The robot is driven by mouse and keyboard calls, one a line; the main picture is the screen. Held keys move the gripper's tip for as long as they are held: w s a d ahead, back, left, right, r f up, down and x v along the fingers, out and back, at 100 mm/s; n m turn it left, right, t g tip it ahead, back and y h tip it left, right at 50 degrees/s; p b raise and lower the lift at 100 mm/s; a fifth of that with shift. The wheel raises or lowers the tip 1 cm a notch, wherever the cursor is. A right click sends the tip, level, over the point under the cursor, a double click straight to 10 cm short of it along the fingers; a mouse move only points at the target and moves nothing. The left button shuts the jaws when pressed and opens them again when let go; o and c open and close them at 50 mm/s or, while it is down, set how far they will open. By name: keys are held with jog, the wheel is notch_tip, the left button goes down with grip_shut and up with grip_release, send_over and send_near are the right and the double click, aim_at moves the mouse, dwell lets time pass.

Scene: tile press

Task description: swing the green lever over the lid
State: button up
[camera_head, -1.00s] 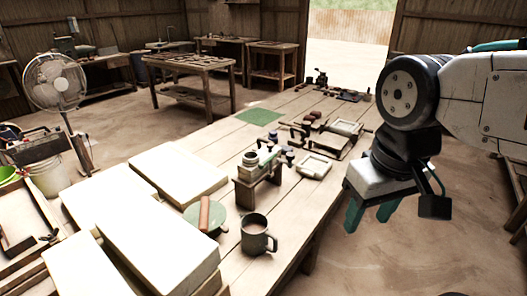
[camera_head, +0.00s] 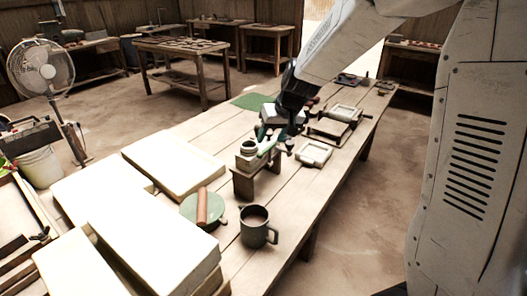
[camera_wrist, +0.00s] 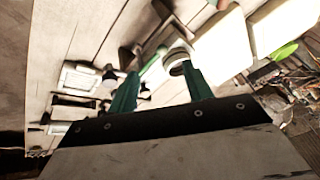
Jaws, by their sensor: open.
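My gripper (camera_head: 270,132) is above the worktable, at a small wooden stand (camera_head: 244,184). Its two green fingers are apart in the wrist view (camera_wrist: 160,72) with nothing clamped between them. A pale green bar, which looks like the lever (camera_head: 267,147), lies on the stand beside a round pot (camera_head: 249,149) with a dark top. The bar also shows in the wrist view (camera_wrist: 151,66), between the finger lines and beyond the tips. The gripper partly hides the bar's far end in the head view. Whether the fingers touch it I cannot tell.
A green mug (camera_head: 257,228), a green disc with a brown roller (camera_head: 203,207) and large pale slabs (camera_head: 150,240) are in front of the stand. A white frame (camera_head: 314,153) and a wooden press-like frame (camera_head: 335,122) lie to the right. The table's right edge is fairly clear.

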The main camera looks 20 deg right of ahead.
aim_at(262, 154)
jog(key=x, duration=0.8)
jog(key=shift+w+d+f, duration=0.1)
jog(key=shift+w+f, duration=0.05)
jog(key=shift+w, duration=0.15)
